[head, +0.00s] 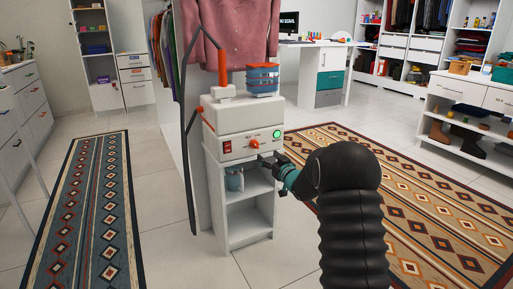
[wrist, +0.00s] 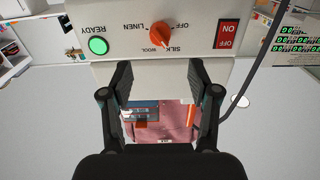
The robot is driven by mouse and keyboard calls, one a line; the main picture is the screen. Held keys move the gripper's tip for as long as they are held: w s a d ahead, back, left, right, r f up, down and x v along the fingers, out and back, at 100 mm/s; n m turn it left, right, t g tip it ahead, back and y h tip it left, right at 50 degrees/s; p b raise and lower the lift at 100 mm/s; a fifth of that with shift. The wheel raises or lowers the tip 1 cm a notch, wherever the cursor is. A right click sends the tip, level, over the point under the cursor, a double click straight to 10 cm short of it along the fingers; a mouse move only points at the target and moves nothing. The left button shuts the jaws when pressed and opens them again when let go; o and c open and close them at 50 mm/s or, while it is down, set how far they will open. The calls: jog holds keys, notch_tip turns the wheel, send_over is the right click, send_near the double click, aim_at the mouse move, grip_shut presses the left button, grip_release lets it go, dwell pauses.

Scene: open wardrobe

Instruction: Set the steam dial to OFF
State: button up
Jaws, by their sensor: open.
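The steam dial (head: 254,144) is an orange knob on the front panel of a white steamer (head: 244,114). The wrist view shows the panel upside down, with the dial (wrist: 160,37) among the labels OFF, LINEN, WOOL and SILK. The dial's narrow end appears to point toward SILK, though this is small to read. My gripper (head: 268,162) is in front of the panel, just below and right of the dial. In the wrist view my gripper (wrist: 160,72) is open and empty, its fingers spread apart from the dial.
A lit green READY light (head: 277,134) and a red ON/OFF switch (head: 227,147) flank the dial. An orange-handled wand and hose (head: 222,68) and a blue tank (head: 262,78) are on top. A pink garment (head: 228,28) hangs behind.

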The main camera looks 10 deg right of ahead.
aim_at(257, 146)
jog(key=p+x, duration=0.1)
jog(key=x, duration=0.9)
jog(key=shift+w+a, duration=0.1)
jog(key=shift+w, duration=0.1)
jog(key=c, duration=1.2)
